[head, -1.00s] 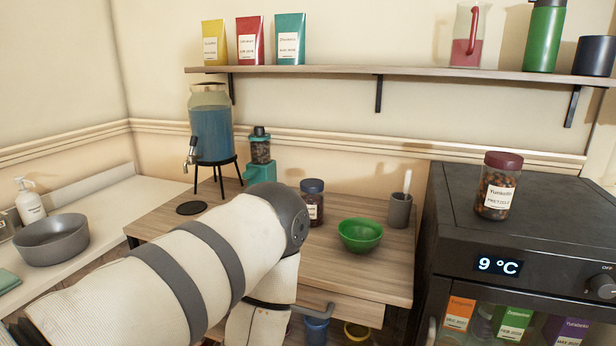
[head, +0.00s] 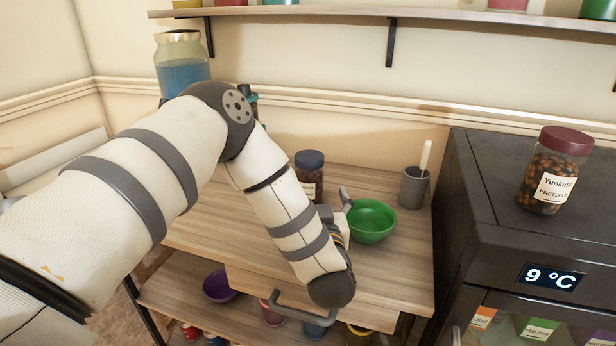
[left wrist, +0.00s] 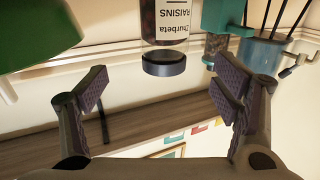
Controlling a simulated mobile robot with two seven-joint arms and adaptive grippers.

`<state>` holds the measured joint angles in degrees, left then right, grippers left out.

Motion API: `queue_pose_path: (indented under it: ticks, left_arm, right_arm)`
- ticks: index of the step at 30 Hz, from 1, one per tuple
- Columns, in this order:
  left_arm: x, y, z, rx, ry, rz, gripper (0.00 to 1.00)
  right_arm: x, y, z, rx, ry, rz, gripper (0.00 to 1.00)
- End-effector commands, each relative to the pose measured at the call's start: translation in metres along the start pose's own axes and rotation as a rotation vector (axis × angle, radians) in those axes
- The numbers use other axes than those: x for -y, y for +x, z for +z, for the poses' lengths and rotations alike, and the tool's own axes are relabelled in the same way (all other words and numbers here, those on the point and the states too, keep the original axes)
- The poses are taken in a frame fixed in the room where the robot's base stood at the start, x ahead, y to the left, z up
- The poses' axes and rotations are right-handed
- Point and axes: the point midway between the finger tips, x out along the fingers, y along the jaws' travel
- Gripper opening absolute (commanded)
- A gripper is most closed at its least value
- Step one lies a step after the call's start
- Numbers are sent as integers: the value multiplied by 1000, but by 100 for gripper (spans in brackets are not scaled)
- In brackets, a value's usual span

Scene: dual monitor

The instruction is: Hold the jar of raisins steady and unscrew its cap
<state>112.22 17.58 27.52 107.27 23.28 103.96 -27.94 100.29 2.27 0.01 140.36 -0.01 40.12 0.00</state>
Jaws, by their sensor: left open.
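The jar of raisins (head: 307,176) stands on the wooden counter, with a dark blue cap (head: 309,158). My left forearm and gripper partly cover it. In the left wrist view, which is upside down, the jar (left wrist: 165,22) shows its white RAISINS label, and its cap (left wrist: 164,64) points down in the picture. My left gripper (left wrist: 164,88) is open and empty, its pads spread to either side of the cap's line and apart from the jar. In the head view the left gripper (head: 340,207) is mostly hidden behind its wrist. My right gripper is not in view.
A green bowl (head: 371,222) stands close beside the left gripper, right of the jar. A grey cup (head: 412,188) holds a white utensil. A pretzel jar (head: 556,172) stands on the black appliance. The counter front (head: 392,268) is clear.

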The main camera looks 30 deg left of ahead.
Motion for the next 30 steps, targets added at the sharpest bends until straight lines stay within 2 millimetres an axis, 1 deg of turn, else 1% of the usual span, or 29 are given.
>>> queue_pose_path:
  ticks: [3, 6, 11, 15, 18, 21, 26, 29, 30]
  left_arm:
    - [2, 26, -1, -4, -2, -6, 82]
    - [2, 48, 0, -3, 0, -5, 82]
    - [3, 68, 0, -1, 1, -3, 82]
    - [8, 96, -3, -1, 1, -5, 82]
    - [7, 111, 0, 3, 2, -2, 82]
    - [6, 116, -2, 1, 2, -1, 82]
    - [6, 116, -4, -1, 1, 0, 82]
    - [6, 116, -4, -1, 0, 0, 61]
    - [6, 116, -4, -1, 0, 0, 52]
  right_arm:
    - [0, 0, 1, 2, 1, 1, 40]
    - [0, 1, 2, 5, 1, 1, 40]
    - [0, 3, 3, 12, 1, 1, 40]
    - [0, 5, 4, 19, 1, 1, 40]
    - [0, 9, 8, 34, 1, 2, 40]
    - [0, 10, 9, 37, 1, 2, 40]
    - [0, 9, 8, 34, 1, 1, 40]
    - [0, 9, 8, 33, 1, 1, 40]
    - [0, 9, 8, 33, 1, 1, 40]
